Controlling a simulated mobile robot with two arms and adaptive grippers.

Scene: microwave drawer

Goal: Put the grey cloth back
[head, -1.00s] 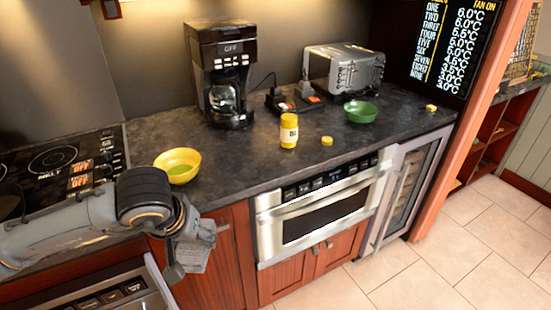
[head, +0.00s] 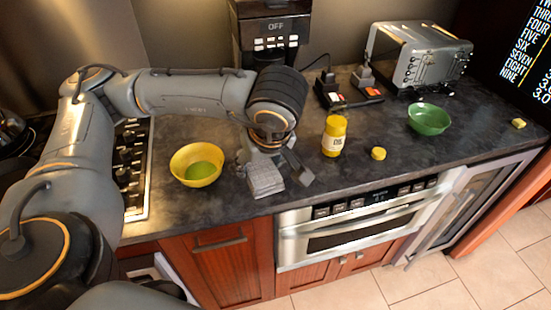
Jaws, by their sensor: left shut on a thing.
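The grey cloth (head: 265,180) is a small folded bundle at the front of the dark counter (head: 340,185), right of the yellow bowl. My left gripper (head: 274,172) is shut on the cloth from above. The cloth is at or just above the counter surface; I cannot tell whether it touches. Part of the cloth is hidden behind the fingers. My right gripper is not in view.
The yellow bowl (head: 196,164) stands left of the cloth. A yellow bottle (head: 334,136), a yellow lid (head: 378,153) and a green bowl (head: 429,119) stand to the right. A coffee maker (head: 268,28) and a toaster (head: 418,60) are behind. The microwave drawer (head: 350,232) below is shut.

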